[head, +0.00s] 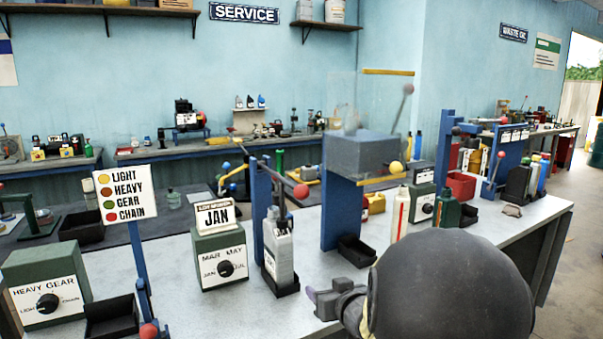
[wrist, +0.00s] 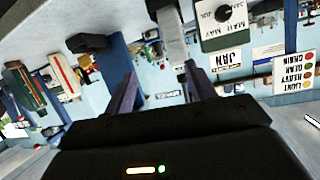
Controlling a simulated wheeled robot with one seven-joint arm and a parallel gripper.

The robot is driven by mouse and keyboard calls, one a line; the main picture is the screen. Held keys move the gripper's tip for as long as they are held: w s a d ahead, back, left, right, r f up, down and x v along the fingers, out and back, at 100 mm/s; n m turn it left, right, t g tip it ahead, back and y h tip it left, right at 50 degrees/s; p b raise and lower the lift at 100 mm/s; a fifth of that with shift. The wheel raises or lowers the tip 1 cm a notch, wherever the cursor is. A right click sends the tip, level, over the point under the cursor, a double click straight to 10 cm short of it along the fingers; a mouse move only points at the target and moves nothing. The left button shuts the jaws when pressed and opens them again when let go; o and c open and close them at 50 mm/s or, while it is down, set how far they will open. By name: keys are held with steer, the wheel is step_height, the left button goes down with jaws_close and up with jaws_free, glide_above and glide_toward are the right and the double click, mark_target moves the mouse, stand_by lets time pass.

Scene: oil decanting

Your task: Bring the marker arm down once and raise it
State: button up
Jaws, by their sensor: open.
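The marker arm (head: 282,178) is a dark lever on a blue post (head: 261,195) and ends in a red ball (head: 301,191). It slopes slightly down to the right, above a grey bottle (head: 281,246) that stands upright in a small black tray (head: 281,284). My gripper (head: 322,300) is low over the front of the bench, right of the tray and apart from the lever. In the upside-down wrist view its two fingers (wrist: 160,92) are spread with nothing held between them. The grey bottle (wrist: 170,35) shows beyond them; the red ball is not clear there.
A green dial box (head: 220,262) with a JAN card (head: 216,216) stands left of the bottle. A grey box on a blue stand (head: 345,215) rises behind my gripper. A black bin (head: 356,251) and several bottles are to the right. Bare bench lies around the tray.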

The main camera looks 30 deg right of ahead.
mark_target(307, 195)
steer(key=s+d+r+t+y+p, duration=0.1)
steer(key=s+r+y+p, duration=0.1)
steer(key=r+p, duration=0.3)
steer(key=s+d+r+n+t+y+p, duration=0.1)
steer(key=r+p, duration=0.3)
steer(key=r, duration=1)
steer(key=shift+s+d+n+t+y+p, duration=0.3)
steer(key=shift+s+d+t+y+p, duration=0.15)
steer(key=shift+s+t+y, duration=0.4)
steer(key=shift+d, duration=0.1)
steer(key=w+a, duration=0.1)
steer(key=w, duration=0.4)
steer(key=w+a+p, duration=0.1)
steer(key=w, duration=0.5)
steer(key=w+a+p, duration=0.1)
steer(key=w, duration=0.5)
steer(key=shift+w+a, duration=0.1)
steer(key=shift+w, duration=0.1)
jaws_close()
